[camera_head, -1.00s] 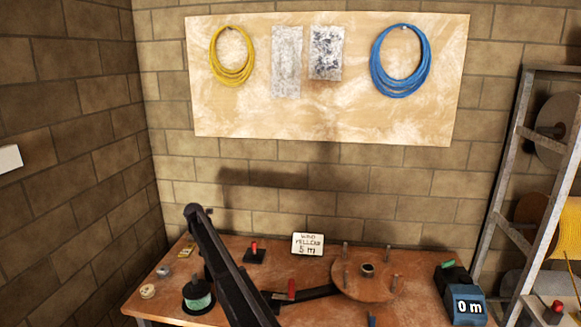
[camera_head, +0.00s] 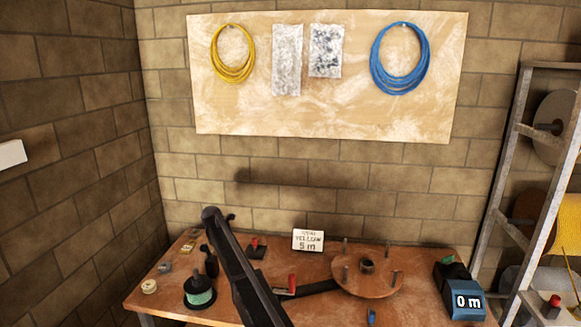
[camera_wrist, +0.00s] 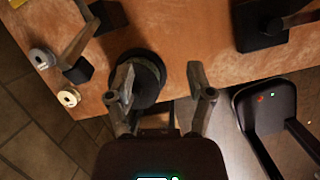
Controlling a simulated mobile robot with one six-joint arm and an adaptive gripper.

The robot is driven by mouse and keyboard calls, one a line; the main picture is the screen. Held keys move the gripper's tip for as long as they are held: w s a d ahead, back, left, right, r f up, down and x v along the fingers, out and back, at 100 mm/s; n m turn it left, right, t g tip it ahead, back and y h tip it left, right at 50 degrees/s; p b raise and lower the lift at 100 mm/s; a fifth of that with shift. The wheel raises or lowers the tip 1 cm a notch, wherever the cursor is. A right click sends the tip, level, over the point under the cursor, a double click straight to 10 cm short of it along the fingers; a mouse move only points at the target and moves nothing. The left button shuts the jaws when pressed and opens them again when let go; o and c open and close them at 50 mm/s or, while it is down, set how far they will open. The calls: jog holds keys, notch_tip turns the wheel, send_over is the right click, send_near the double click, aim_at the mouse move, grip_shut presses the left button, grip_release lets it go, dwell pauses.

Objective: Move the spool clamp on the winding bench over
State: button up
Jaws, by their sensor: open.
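The winding bench (camera_head: 225,315) carries a round wooden winding disc (camera_head: 350,277) with upright pegs. A dark arm with a red handle (camera_head: 292,283) reaches to the disc's left side. A small black block with a red lever (camera_head: 257,249) stands behind it. A spool with green winding (camera_head: 199,293) stands at the left front, and a dark upright piece (camera_head: 211,262) is just behind it. I cannot tell for sure which piece is the spool clamp. In the wrist view my gripper (camera_wrist: 163,92) is open and empty, its fingers near a dark round piece (camera_wrist: 150,72).
A card reading 5 m (camera_head: 308,240) stands at the back. A blue counter showing 0 m (camera_head: 467,303) is at the right. A ladder-like rack (camera_head: 505,190) stands right of the bench. Cable coils hang on the wall board (camera_head: 300,115).

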jog(key=s+d+f+m+g+b, duration=0.1)
jog(key=s+d+f+m+b, duration=0.15)
jog(key=s+d+m, duration=0.9)
jog(key=s+d+f+m+g+b, duration=0.1)
jog(key=s+d+f+m+b, duration=0.2)
jog(key=s+d, duration=0.9)
jog(key=s+d+f+m+g+b, duration=0.1)
jog(key=s+d+f+m, duration=0.1)
jog(key=s+d+m, duration=0.6)
jog(key=s+d+f+m+b, duration=0.2)
jog(key=s+d+m, duration=0.6)
jog(key=s+d, duration=0.4)
jog(key=shift+s+d+f+g+y, duration=0.25)
jog(key=shift+s+g+y, duration=0.15)
jog(key=shift+s, duration=0.4)
jog(key=shift+m, duration=0.25)
jog(key=shift+c, duration=0.8)
